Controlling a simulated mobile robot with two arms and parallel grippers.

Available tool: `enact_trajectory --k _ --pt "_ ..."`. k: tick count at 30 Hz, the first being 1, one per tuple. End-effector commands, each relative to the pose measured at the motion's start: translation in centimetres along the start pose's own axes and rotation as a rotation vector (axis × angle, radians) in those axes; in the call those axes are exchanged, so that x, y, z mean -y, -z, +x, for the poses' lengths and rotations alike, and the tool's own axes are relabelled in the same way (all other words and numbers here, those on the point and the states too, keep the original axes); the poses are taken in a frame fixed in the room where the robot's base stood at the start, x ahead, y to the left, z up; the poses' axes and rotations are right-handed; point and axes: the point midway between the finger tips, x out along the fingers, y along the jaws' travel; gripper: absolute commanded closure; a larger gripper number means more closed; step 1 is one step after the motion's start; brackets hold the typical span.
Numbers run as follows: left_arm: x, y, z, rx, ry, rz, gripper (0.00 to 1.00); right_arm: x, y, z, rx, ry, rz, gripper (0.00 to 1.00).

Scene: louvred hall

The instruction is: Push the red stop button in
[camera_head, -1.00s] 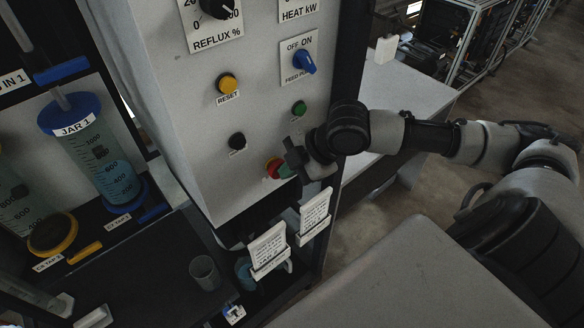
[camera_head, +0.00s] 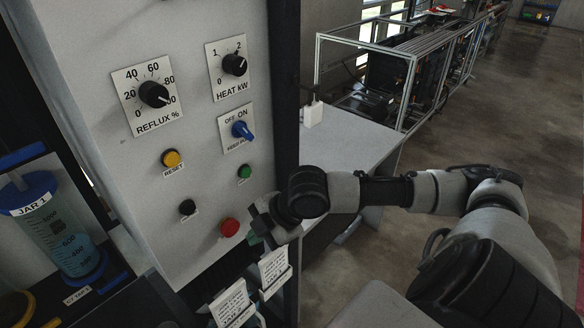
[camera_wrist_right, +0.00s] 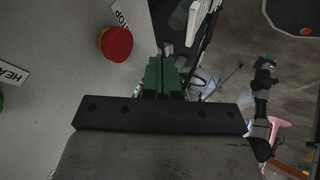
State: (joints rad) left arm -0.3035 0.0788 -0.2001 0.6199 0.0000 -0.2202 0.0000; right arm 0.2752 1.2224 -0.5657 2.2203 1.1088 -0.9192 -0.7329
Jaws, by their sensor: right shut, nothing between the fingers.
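The red stop button (camera_head: 230,227) is a round red cap low on the grey control panel (camera_head: 205,130), near its right edge. It also shows in the right wrist view (camera_wrist_right: 116,44), beside a STOP label. My right gripper (camera_head: 254,236) is shut and empty, just to the right of the button in the head view and apart from it. In the right wrist view its green fingertips (camera_wrist_right: 162,62) point past the panel's edge, to the right of the button. My left gripper is not in view.
The panel also has a yellow reset button (camera_head: 171,158), a green button (camera_head: 244,171), a black button (camera_head: 187,207), a blue switch (camera_head: 241,130) and two black dials. White tags (camera_head: 272,268) hang below my right gripper. A grey table (camera_head: 345,145) stands behind it.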

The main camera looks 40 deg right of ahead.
Motion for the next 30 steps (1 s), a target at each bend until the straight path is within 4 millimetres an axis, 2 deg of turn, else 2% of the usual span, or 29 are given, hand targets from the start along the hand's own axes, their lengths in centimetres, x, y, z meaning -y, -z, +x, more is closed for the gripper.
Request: enact_trajectory --k 3,6,13,18,24,30 --pt "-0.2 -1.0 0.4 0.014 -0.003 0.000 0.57 0.2 -0.1 -1.4 0.004 0.002 -0.002 1.00" --pt "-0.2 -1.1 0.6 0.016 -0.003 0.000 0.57 0.2 -0.2 -2.7 0.006 0.002 -0.001 1.00" --pt "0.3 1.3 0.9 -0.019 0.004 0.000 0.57 0.2 -0.2 -5.9 0.008 0.005 -0.002 1.00" --pt "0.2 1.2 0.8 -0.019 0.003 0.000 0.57 0.2 -0.1 -7.7 0.005 0.007 -0.001 1.00" --pt "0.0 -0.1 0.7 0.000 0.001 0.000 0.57 0.2 -0.1 -8.8 0.002 0.006 0.000 1.00" --pt "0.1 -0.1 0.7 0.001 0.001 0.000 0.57 0.2 0.0 -9.0 0.001 0.006 0.001 1.00"
